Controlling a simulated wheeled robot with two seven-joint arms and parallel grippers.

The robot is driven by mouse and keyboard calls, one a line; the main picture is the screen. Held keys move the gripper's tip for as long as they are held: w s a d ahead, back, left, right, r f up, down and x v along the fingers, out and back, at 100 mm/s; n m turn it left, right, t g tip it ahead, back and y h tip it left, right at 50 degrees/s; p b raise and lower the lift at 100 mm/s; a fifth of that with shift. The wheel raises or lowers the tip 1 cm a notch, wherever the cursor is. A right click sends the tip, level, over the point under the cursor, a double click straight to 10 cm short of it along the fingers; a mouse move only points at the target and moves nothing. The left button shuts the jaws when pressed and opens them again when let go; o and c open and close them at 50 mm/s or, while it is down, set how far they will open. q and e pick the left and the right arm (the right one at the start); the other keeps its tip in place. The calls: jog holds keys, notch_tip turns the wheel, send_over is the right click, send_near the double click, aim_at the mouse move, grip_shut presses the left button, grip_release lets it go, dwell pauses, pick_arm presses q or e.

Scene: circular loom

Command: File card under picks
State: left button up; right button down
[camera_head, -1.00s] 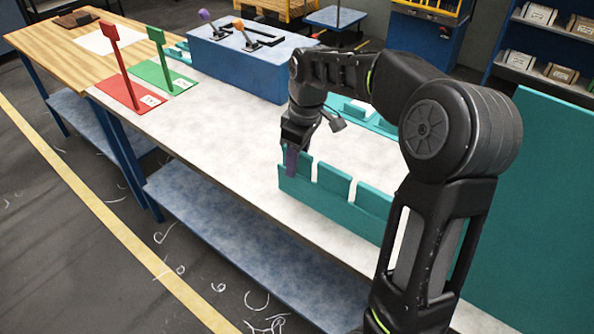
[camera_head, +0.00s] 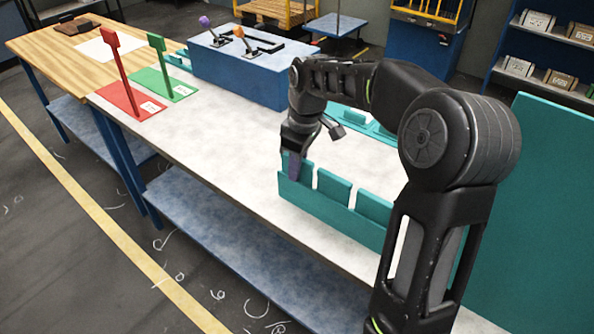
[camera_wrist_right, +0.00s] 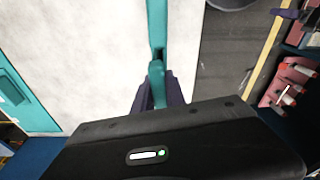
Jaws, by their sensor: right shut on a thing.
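A long teal rack (camera_head: 325,207) stands along the front of the light table, with several upright teal cards, such as one near its middle (camera_head: 334,186). My right gripper (camera_head: 294,172) points down at the rack's left end, its purple-grey fingers shut on a teal piece. In the right wrist view, this teal piece (camera_wrist_right: 156,82) sits between the dark fingers, in line with the rack's strip (camera_wrist_right: 157,25). I cannot tell whether it is seated in the rack. No label reading "picks" can be read. My left gripper is not in view.
A red stand (camera_head: 133,102) and a green stand (camera_head: 172,84), both with white labels, stand at the left. A blue box (camera_head: 236,78) with purple and orange knobs is at the back. A teal tray (camera_head: 378,132) lies behind my arm. The table's middle is clear.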

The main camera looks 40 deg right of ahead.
jog(key=shift+r, duration=0.15)
dwell(0.4)
jog(key=shift+r+p, duration=0.45)
jog(key=shift+p, duration=0.05)
notch_tip(320, 180, up, 7)
jog(key=p, duration=0.5)
jog(key=shift+f, duration=0.2)
jog(key=shift+f, duration=0.1)
